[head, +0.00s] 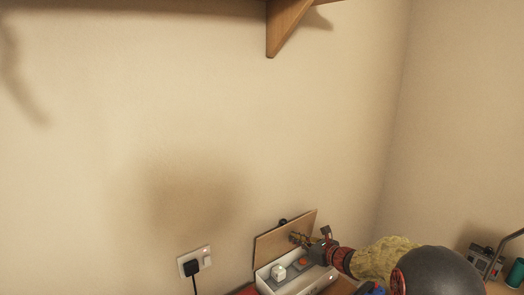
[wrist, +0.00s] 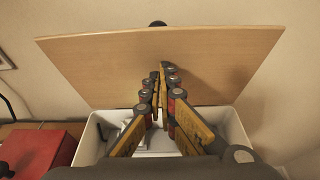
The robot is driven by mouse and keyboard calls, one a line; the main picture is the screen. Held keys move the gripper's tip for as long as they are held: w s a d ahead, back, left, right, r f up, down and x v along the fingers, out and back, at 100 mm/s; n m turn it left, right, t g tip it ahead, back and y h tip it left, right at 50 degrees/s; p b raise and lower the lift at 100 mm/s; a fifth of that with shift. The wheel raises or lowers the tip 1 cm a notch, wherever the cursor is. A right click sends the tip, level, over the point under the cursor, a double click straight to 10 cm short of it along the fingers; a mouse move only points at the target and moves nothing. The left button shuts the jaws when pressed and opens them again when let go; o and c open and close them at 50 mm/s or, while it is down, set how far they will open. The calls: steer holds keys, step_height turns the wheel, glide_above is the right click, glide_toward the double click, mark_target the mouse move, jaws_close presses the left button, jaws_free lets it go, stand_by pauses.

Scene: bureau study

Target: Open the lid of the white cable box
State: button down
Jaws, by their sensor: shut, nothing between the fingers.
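The white cable box (head: 294,284) stands at the bottom of the head view, against the wall. Its wooden lid (head: 283,238) is raised and stands steeply at the back of the box. Inside the box, a white item (head: 278,271) and a grey item with an orange-red spot (head: 302,262) show. In the wrist view, the lid (wrist: 205,55) rises behind my fingers, and the box rim (wrist: 238,130) shows below. My gripper (wrist: 162,68) is shut and empty, its fingertips in front of the lid's inner face. I cannot tell whether they touch it.
A wall socket (head: 194,262) with a black plug is left of the box. A red object (wrist: 38,150) lies left of the box. A wooden shelf bracket (head: 284,25) hangs above. Several items, including a dark device (head: 484,261), stand at the right.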

steer(key=s+d, duration=0.5)
steer(key=s, duration=0.2)
stand_by(0.5)
